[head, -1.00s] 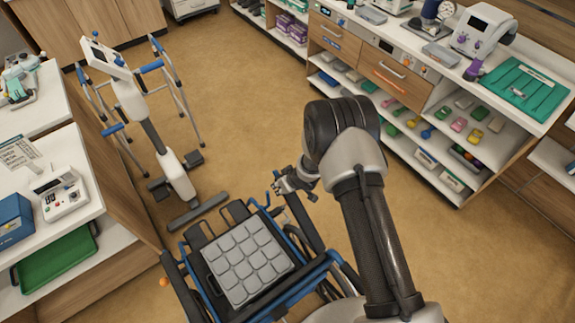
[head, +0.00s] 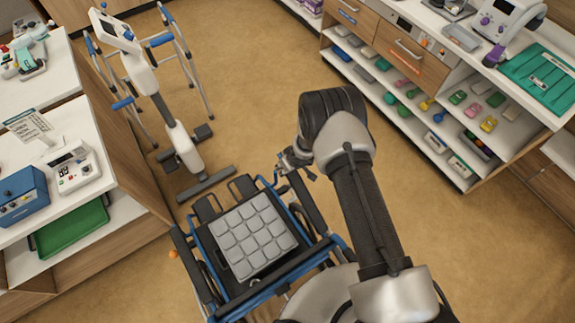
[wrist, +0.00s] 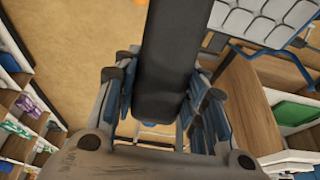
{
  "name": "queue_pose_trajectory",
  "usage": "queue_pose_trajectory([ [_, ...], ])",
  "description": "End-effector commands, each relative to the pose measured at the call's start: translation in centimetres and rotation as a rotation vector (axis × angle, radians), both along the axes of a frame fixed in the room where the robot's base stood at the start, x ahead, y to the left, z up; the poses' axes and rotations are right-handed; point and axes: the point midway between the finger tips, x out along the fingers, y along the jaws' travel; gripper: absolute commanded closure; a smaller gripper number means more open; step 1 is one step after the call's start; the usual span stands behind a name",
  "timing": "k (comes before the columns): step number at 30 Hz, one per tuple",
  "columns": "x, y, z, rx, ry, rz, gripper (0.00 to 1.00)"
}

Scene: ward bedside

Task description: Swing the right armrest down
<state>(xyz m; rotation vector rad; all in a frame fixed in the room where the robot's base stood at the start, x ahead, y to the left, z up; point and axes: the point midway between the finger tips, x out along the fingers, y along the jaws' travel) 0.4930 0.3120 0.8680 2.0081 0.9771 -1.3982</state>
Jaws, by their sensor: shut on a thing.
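A wheelchair with a blue frame and a quilted grey seat cushion (head: 252,236) stands low in the head view. Its right armrest, a long dark pad (head: 309,205), runs along the cushion's right side. It looks roughly parallel to the left armrest (head: 193,268), but its exact angle is hard to tell. My gripper (head: 293,160) is at the far end of the right armrest. In the wrist view the dark armrest pad (wrist: 165,75) passes between the fingers of my gripper (wrist: 163,115), which is shut on it. My arm partly hides the chair's right side.
An exercise machine (head: 160,100) and a walker (head: 185,62) stand beyond the chair. A counter with a green tray (head: 72,228) is close on the left. Shelves with small coloured items (head: 455,100) line the right. The floor (head: 265,90) between is clear.

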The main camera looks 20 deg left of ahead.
Motion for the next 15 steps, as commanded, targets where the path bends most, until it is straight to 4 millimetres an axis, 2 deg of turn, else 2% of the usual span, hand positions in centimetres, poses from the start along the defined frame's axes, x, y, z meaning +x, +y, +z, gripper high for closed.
queue_pose_trajectory([
  [1, -0.1, -0.15, -0.12, -0.003, 0.002, 0.0, 1.0],
  [2, -0.12, -0.16, -0.13, -0.003, 0.002, 0.0, 0.61],
  [11, -0.09, -0.11, -0.07, -0.002, 0.002, -0.001, 0.41],
  [15, -0.08, -0.09, -0.05, -0.002, 0.001, 0.0, 0.4],
])
